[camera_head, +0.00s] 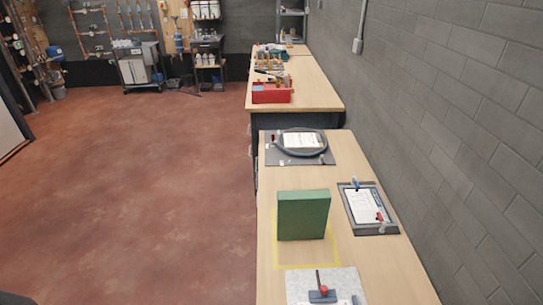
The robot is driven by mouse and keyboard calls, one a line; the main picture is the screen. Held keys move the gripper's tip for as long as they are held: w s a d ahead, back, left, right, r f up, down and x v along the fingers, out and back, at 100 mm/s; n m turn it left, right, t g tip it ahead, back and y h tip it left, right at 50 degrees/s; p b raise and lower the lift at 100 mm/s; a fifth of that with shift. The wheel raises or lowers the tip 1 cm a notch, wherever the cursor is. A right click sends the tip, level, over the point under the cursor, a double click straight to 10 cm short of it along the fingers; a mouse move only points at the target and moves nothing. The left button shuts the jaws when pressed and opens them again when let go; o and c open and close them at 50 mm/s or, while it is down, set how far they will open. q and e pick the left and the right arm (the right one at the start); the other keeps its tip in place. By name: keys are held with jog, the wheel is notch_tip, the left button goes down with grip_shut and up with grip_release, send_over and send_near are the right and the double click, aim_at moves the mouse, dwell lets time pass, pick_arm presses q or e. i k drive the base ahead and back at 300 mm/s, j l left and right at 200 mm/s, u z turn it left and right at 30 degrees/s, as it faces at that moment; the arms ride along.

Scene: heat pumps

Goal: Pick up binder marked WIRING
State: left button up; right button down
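A green binder (303,216) stands upright on the near wooden workbench (345,260), inside a yellow tape outline. No lettering can be read on its visible faces, so I cannot tell whether it is marked WIRING. Nothing is touching it from above or from the sides. Neither of my grippers shows in the head view.
Right of the binder lies a dark tray (378,228) with a paper and pens. Behind it, a round dark tray (285,151) holds a paper. A grey mat (297,283) with a clip lies in front. A red toolbox (271,93) sits farther back. Open floor (140,200) lies left.

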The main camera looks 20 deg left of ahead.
aim_at(301, 215)
jog(key=u, duration=0.2)
jog(key=i+j+z, duration=0.3)
jog(key=i+j, duration=0.25)
jog(key=i+j+z, duration=0.1)
jog(key=i+j, duration=0.25)
jog(key=i+j+z, duration=0.3)
jog(key=i+j, duration=0.2)
jog(key=j, duration=0.2)
jog(key=i+j+z, duration=0.15)
jog(key=j, duration=0.3)
jog(key=i+j+z, duration=0.1)
jog(key=i+j, duration=0.15)
jog(key=j, duration=0.15)
